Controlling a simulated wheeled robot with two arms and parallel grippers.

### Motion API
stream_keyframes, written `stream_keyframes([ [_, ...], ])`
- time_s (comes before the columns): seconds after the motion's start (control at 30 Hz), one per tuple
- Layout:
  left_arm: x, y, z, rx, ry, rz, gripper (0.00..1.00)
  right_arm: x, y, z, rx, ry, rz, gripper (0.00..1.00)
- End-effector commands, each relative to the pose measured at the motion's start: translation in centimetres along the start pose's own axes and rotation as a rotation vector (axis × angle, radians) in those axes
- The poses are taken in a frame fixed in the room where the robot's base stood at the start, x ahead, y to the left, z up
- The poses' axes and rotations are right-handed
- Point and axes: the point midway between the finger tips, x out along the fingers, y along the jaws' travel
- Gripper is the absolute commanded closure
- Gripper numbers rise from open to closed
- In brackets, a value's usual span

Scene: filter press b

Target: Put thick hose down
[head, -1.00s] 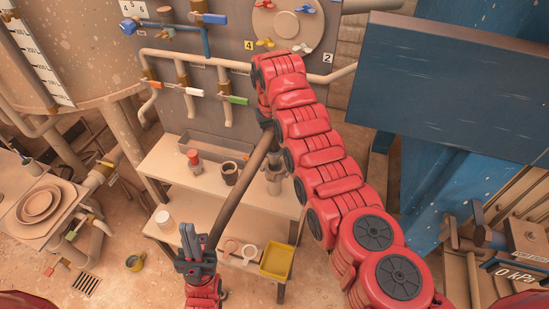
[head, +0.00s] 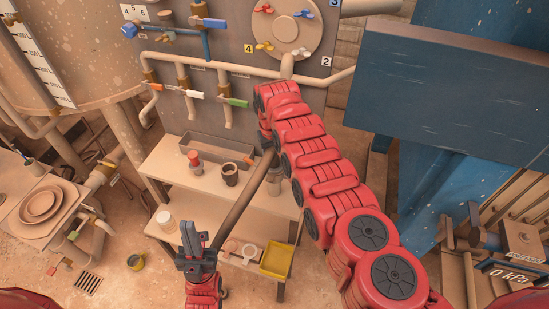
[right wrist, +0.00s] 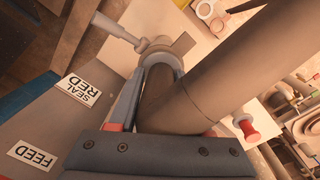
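The thick hose (head: 243,200) is a brown tube. In the head view it slants from my right gripper down to beside my left gripper, where its lower end is hidden. My right gripper (head: 267,142) is above the bench, partly covered by its own red arm. In the right wrist view the hose (right wrist: 225,85) lies between the fingers of my right gripper (right wrist: 163,128), which appears closed around it near a grey ring coupling (right wrist: 160,62). My left gripper (head: 193,242) points upward at the lower left of the hose; its finger gap is unclear.
A bench (head: 175,165) below holds a dark cup (head: 230,173), a red-topped item (head: 195,162) and a grey trough. A yellow tray (head: 276,262) sits on its lower shelf. A valve panel (head: 230,55) stands behind. A blue press (head: 450,90) fills the right.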

Motion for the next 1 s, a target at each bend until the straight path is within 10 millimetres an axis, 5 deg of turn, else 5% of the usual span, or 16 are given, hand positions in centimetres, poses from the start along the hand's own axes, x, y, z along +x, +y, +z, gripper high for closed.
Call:
stream_keyframes([
  [0.13,0.1,0.0,0.0,0.0,0.0,0.0,1.0,-0.1,0.0,0.0,0.0,0.0,0.0,0.25],
  [0.57,0.4,0.0,-0.1,0.0,0.0,0.0,1.0,-0.8,0.1,-0.1,0.0,0.001,0.001,0.25],
  [0.8,0.1,0.0,0.0,0.0,0.0,0.0,1.0,-3.8,0.1,-0.1,0.002,0.005,0.0,0.25],
  [1.0,-2.3,0.1,0.4,0.0,0.0,0.0,1.0,-9.0,0.0,-0.1,0.001,0.005,0.001,0.25],
])
